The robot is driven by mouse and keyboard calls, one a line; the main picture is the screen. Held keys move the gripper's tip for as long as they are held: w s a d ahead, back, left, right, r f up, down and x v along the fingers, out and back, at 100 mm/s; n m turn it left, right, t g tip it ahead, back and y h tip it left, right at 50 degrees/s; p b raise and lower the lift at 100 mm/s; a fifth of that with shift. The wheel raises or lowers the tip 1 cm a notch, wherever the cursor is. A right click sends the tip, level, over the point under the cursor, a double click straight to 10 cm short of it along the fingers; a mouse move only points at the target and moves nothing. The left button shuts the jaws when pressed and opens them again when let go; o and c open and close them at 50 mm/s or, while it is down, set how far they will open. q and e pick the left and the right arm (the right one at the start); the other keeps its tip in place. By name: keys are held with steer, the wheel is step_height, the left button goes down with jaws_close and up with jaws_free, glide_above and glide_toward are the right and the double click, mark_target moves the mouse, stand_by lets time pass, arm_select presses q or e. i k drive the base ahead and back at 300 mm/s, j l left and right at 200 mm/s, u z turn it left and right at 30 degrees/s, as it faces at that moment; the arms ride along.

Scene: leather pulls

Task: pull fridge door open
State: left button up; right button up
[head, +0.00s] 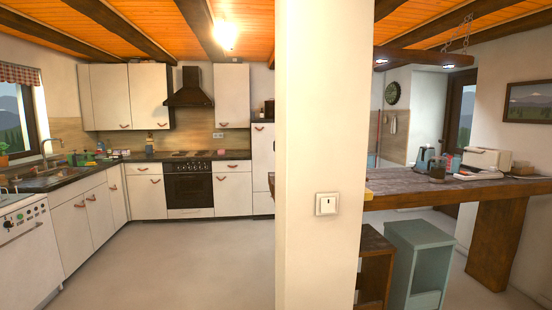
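A tall white unit (263,165) stands at the right end of the back kitchen row. It looks like a fridge or a fridge cabinet, but I cannot tell for sure. Its upper front carries a small brown leather pull (259,128). The pale pillar hides its right side. Its visible front looks shut. Neither of my grippers shows in the head view.
A wide pale pillar (318,130) with a light switch (326,204) stands close in front. Open floor (190,262) lies to its left. A dark oven (189,188) sits in the back row.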

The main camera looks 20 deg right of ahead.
mark_target(263, 135)
steer(key=i+j+u, duration=0.1)
steer(key=i+u, duration=0.25)
steer(key=i, duration=1.05)
steer(key=i+l+z, duration=0.2)
steer(key=i, duration=0.35)
steer(key=i+z, duration=0.15)
steer(key=i, duration=0.4)
steer(key=i+z, duration=0.2)
steer(key=i, duration=0.4)
steer(key=i+z, duration=0.15)
steer(key=i, duration=0.4)
steer(key=i+j+z, duration=0.2)
steer(key=i, duration=0.35)
steer(key=i+j+z, duration=0.15)
steer(key=i, duration=0.4)
steer(key=i+z, duration=0.2)
steer(key=i, duration=0.45)
steer(key=i+z, duration=0.25)
steer(key=i, duration=0.45)
steer(key=i+j+z, duration=0.2)
steer(key=i, duration=0.5)
